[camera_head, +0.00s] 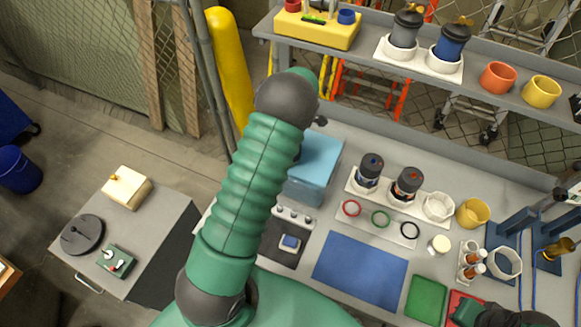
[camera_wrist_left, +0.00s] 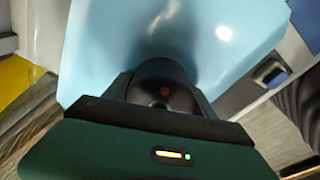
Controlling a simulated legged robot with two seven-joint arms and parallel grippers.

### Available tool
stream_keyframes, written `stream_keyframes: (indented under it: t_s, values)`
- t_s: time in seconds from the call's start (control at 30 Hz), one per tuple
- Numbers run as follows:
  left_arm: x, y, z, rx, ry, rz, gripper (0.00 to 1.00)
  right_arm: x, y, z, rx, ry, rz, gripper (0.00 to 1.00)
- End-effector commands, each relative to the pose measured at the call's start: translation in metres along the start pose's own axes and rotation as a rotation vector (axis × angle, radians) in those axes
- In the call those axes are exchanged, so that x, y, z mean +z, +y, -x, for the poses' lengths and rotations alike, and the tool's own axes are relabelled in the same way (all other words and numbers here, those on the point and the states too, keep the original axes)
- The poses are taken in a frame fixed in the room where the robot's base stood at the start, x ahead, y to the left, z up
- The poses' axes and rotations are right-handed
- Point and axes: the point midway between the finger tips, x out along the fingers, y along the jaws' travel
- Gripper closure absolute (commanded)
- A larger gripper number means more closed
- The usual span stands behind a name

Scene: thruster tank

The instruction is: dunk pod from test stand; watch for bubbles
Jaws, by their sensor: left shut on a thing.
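The pale blue tank (camera_head: 316,160) stands at the back of the bench, partly hidden behind my left arm. Its light blue surface (camera_wrist_left: 225,55) fills the upper part of the left wrist view. My left gripper (camera_wrist_left: 160,112) is shut on a dark, rounded pod (camera_wrist_left: 166,72) with a red dot, over the tank. How deep the pod is cannot be told; no bubbles are visible. My left arm hides this gripper in the head view. My right gripper (camera_head: 478,314) is partly in view at the bottom right, near a red mat; its jaws are unclear.
Two dark pods (camera_head: 369,171) (camera_head: 407,184) stand in a white rack beside an empty ring (camera_head: 438,207). Blue stands (camera_head: 514,222) and another empty ring (camera_head: 507,263) are at right. A blue mat (camera_head: 360,270) lies clear. A shelf (camera_head: 375,62) overhangs the back.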

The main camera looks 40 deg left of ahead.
Motion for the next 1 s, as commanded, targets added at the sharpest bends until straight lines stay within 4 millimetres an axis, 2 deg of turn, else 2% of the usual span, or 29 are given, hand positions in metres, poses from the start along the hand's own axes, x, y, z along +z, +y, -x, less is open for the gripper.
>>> stream_keyframes:
  t_s: [0.03, 1.0]
  values:
    - [-0.001, 0.000, 0.009, 0.000, 0.000, 0.000, 1.00, -0.002, 0.000, 0.008, 0.000, 0.000, 0.000, 1.00]
    - [-0.012, 0.001, 0.100, 0.001, 0.000, 0.000, 1.00, -0.018, 0.000, 0.077, 0.000, 0.000, 0.000, 1.00]
